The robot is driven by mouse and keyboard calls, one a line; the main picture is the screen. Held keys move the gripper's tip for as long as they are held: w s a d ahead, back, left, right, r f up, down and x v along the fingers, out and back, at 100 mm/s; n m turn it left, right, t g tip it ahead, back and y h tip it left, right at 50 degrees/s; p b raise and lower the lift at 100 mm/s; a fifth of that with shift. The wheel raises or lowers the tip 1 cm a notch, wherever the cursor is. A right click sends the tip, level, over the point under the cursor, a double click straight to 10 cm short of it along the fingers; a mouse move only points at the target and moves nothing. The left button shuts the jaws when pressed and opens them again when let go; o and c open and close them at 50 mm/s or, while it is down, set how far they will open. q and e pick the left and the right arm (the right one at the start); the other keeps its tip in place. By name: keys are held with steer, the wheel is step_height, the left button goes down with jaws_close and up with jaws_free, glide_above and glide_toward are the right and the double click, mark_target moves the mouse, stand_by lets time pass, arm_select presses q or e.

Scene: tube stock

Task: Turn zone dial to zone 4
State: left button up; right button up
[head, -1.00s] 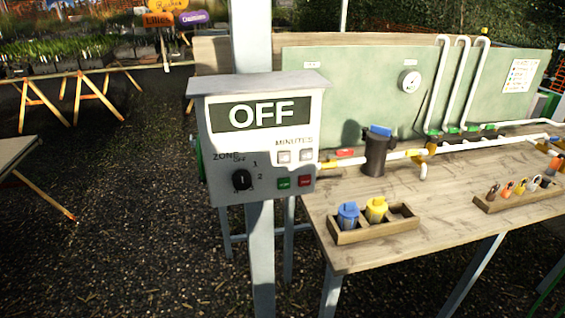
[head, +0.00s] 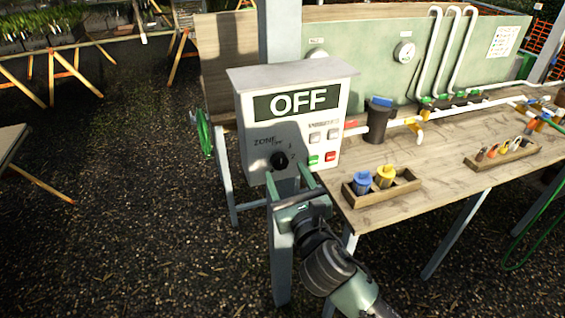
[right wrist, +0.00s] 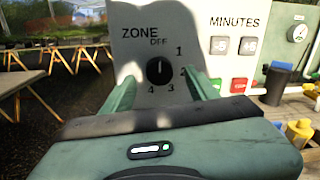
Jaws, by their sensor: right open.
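The black zone dial (head: 281,160) is on the lower left of the white control box (head: 242,120). In the right wrist view the dial (right wrist: 159,71) has its pointer mark up at OFF, with 1 and 2 on its right and 3 and 4 below it. The box's display (head: 298,101) reads OFF. My right gripper (head: 290,185) is open in front of the box, just below the dial. In the right wrist view its fingers (right wrist: 162,90) stand on either side of the dial, seemingly not touching it. My left gripper is not in view.
Plus and minus minute buttons (right wrist: 219,45), a green button (head: 313,160) and a red button (head: 331,156) sit right of the dial. A wooden bench (head: 390,196) with a tray of blue and yellow caps stands to the right. Gravel ground lies open on the left.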

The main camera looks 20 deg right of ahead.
mark_target(280, 164)
steer(key=w, duration=0.2)
steer(key=shift+w+a+r, duration=0.1)
steer(key=shift+w, duration=0.7)
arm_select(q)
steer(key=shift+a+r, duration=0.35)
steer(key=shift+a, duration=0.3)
arm_select(e)
steer(key=shift+c, duration=0.3)
jaws_close()
arm_select(q)
steer(key=shift+p, duration=0.3)
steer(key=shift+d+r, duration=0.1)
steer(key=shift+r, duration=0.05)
